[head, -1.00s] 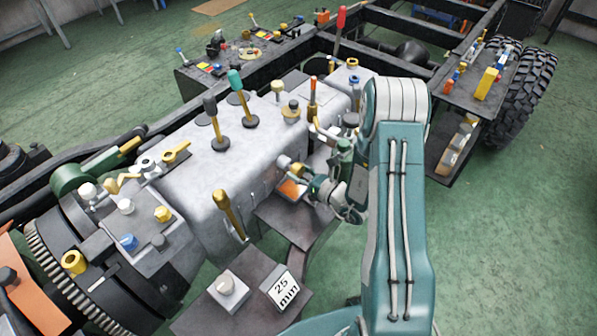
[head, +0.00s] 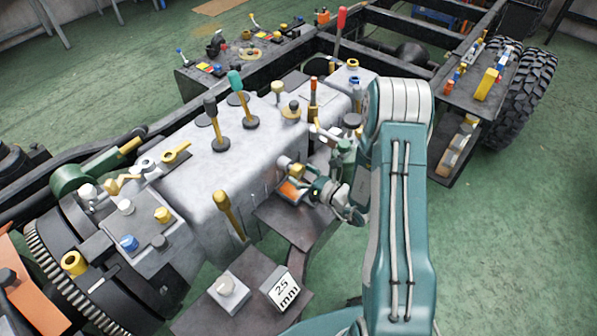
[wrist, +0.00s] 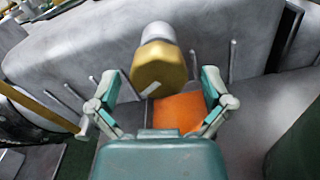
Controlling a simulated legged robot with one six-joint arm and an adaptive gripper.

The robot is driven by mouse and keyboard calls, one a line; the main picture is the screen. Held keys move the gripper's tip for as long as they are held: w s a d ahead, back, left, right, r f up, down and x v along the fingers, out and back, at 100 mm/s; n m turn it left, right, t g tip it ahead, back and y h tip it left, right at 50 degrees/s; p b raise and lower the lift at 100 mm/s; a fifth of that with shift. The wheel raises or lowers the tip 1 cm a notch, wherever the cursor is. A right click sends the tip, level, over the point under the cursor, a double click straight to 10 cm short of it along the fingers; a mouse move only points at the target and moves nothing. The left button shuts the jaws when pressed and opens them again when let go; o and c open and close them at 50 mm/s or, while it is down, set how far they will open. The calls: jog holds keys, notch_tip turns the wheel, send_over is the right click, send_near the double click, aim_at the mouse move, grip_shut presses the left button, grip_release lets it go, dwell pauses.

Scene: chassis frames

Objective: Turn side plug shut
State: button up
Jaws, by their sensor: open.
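The side plug (wrist: 160,66) is a gold faceted head on a pale grey collar, with a small white mark near its lower edge. It sticks out of the grey housing's side. It is small in the head view (head: 298,170). My gripper (wrist: 160,88) is open, with one teal-padded finger on each side below the plug head and visible gaps between. In the head view my gripper (head: 304,187) is just right of and below the plug, partly hidden by its own links. How far the plug is screwed in cannot be told.
An orange patch (wrist: 180,112) lies below the plug. The grey housing (head: 185,205) carries several levers and knobs. Green floor (head: 500,250) at right is clear.

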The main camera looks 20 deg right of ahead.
jog(key=v, duration=1.1)
jog(key=w+a+n, duration=0.2)
jog(key=w, duration=0.1)
jog(key=w+a+n, duration=0.2)
jog(key=w, duration=0.1)
jog(key=w+a+n, duration=0.2)
jog(key=w+a, duration=0.1)
jog(key=shift+w+r, duration=0.1)
jog(key=shift+w, duration=0.2)
jog(key=c, duration=1.1)
